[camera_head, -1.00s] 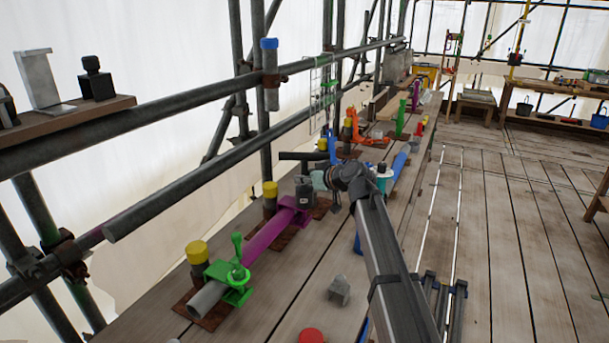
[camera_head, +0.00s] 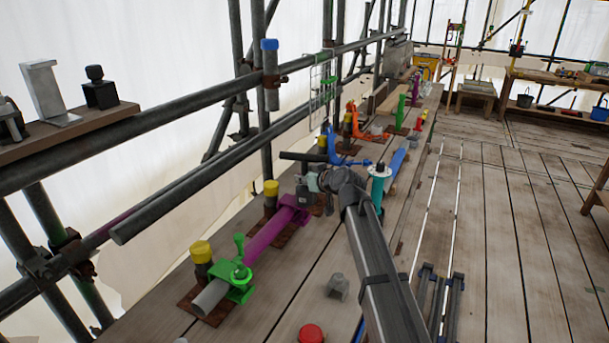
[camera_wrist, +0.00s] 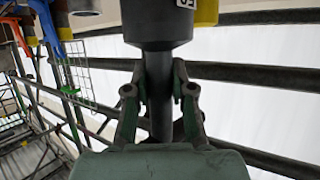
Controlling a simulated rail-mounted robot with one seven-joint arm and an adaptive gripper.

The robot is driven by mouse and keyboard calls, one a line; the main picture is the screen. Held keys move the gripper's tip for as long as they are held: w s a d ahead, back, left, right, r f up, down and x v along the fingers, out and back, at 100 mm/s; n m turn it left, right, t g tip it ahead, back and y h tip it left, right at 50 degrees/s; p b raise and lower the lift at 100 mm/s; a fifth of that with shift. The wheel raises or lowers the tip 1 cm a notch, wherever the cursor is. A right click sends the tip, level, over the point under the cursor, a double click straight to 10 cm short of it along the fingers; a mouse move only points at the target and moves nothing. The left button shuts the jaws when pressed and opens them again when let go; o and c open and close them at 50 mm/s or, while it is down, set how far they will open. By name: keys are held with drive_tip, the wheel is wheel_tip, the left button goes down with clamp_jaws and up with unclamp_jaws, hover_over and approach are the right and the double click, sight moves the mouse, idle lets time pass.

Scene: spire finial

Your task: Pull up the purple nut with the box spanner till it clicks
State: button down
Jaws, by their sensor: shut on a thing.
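A purple tube (camera_head: 268,237) lies along the plank bench, with a purple fitting at its far end. I cannot make out the purple nut as a separate part; the spanner and fitting may hide it. In the wrist view the box spanner (camera_wrist: 157,25) is a wide dark cylinder with a white label and a narrower shank. My gripper (camera_wrist: 161,85) is shut on this shank. In the head view my gripper (camera_head: 314,182) is small and partly hidden by my wrist.
A green clamp (camera_head: 237,272) holds the tube's near end. Yellow-capped posts (camera_head: 201,252) stand beside the tube. A blue bracket (camera_head: 335,147) and a teal post (camera_head: 379,184) stand beyond. Scaffold rails run along the left. A red knob (camera_head: 311,333) and grey block (camera_head: 338,287) are near.

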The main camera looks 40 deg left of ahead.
sight(305, 155)
drive_tip(key=shift+r+m+t+h+p, duration=0.15)
drive_tip(key=shift+m+t+h+p, duration=0.35)
drive_tip(key=shift+m+t+p, duration=1.7)
drive_tip(key=shift+h+p, duration=0.5)
drive_tip(key=shift+p, duration=3.1)
drive_tip(key=shift+r+p, duration=0.6)
drive_tip(key=shift+r, duration=3.15)
